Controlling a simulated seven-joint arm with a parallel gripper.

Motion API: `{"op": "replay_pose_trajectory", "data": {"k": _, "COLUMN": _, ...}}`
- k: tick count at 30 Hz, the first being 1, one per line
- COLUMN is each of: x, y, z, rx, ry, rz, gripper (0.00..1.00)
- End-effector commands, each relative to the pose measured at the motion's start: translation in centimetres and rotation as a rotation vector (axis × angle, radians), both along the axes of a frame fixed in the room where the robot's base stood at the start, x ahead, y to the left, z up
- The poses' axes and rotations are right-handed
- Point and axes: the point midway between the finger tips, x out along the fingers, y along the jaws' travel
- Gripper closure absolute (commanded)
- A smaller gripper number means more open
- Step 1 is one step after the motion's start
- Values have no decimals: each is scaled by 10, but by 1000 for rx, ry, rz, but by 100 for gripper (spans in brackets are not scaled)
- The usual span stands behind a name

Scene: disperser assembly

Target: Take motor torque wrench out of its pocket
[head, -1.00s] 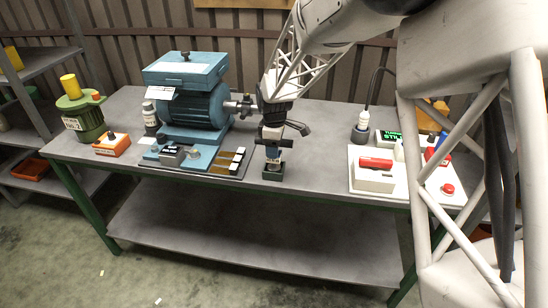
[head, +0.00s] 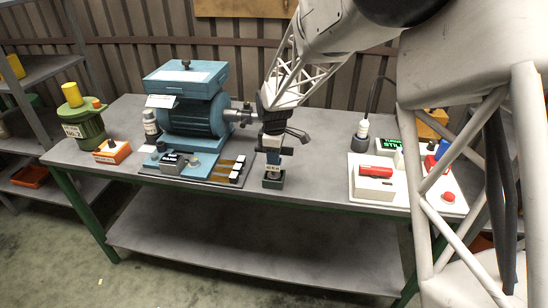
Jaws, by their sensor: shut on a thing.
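My gripper (head: 273,142) is in the middle of the table, pointing down, and is shut on the motor torque wrench (head: 273,157). The wrench stands upright, with a pale label band on its lower part. It is just above a small dark green pocket block (head: 273,180) near the table's front edge. I cannot tell whether its lower tip is fully clear of the pocket. The fingers hide part of the wrench.
A blue motor unit (head: 195,110) with a shaft toward my gripper stands to the left. A white panel (head: 400,198) with red parts lies to the right. The bare table (head: 320,165) lies between. A green canister (head: 85,125) stands far left.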

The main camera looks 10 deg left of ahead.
Motion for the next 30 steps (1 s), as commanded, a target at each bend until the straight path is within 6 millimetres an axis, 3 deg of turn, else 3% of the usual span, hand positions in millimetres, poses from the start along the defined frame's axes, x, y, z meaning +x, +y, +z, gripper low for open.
{"op": "replay_pose_trajectory", "data": {"k": 11, "x": 0, "y": 0, "z": 37, "rx": 2, "ry": -3, "rz": 0, "gripper": 100}}
{"op": "replay_pose_trajectory", "data": {"k": 30, "x": -81, "y": -37, "z": 42, "rx": 0, "ry": -1, "rz": 0, "gripper": 100}}
